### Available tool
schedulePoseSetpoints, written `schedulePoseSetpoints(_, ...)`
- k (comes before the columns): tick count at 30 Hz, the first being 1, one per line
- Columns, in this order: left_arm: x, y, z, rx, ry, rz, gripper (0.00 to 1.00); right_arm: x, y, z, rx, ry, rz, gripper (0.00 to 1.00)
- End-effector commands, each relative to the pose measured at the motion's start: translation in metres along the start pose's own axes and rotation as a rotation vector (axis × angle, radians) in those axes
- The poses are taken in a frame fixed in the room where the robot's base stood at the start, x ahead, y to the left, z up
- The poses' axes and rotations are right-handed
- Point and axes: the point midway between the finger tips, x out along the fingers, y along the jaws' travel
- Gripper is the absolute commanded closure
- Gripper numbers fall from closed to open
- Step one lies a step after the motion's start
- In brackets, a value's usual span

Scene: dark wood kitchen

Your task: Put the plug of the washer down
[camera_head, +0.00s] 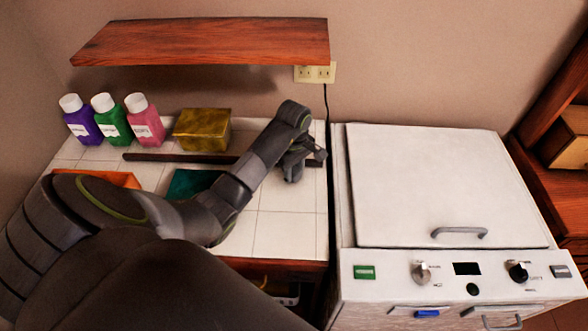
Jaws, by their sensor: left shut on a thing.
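The white washer (440,185) stands at the right with its lid shut. My left gripper (305,162) is low over the right end of the white tiled counter (285,232), close to the washer's left side. It is shut on a small dark thing at its fingertips, which I take to be the plug (319,156); the fingers hide most of it. A thin black cord (327,105) runs from just under the wall outlet (315,73) down between counter and washer. How it joins the plug cannot be made out. My right gripper is not in view.
Purple (80,120), green (111,119) and pink (144,120) bottles and a gold box (202,129) stand at the counter's back. A dark bar (170,157), an orange cloth (97,179) and a teal cloth (190,183) lie nearer. A wooden shelf (205,42) overhangs. Front-right tiles are clear.

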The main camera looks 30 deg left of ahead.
Motion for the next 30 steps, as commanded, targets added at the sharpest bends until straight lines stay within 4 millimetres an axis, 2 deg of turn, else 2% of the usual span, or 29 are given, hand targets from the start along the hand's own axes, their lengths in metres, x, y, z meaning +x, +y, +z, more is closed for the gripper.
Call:
schedulePoseSetpoints(1, 0.0, 0.0, 0.0, 0.0, 0.0, 0.001, 0.64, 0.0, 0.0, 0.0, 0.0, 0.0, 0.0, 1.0)
schedulePoseSetpoints(5, 0.0, 0.0, 0.0, 0.0, 0.0, 0.001, 0.47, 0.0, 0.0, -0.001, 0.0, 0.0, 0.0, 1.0)
schedulePoseSetpoints(17, -0.006, 0.0, 0.0, 0.0, 0.0, 0.0, 0.46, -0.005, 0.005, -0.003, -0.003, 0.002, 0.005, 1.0)
schedulePoseSetpoints(21, -0.018, 0.001, 0.0, 0.0, 0.001, 0.002, 0.46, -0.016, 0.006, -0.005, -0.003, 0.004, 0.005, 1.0)
schedulePoseSetpoints(23, -0.026, 0.002, -0.001, 0.002, 0.005, 0.008, 0.46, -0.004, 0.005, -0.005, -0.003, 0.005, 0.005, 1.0)
schedulePoseSetpoints(27, -0.06, 0.002, -0.001, 0.002, 0.006, 0.008, 0.46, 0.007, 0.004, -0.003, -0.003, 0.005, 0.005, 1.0)
schedulePoseSetpoints(28, -0.07, 0.0, -0.001, 0.0, 0.002, 0.002, 0.46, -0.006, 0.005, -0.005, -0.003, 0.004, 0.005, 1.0)
schedulePoseSetpoints(30, -0.081, 0.0, 0.0, 0.0, 0.0, 0.0, 0.46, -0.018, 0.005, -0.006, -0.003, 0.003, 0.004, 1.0)
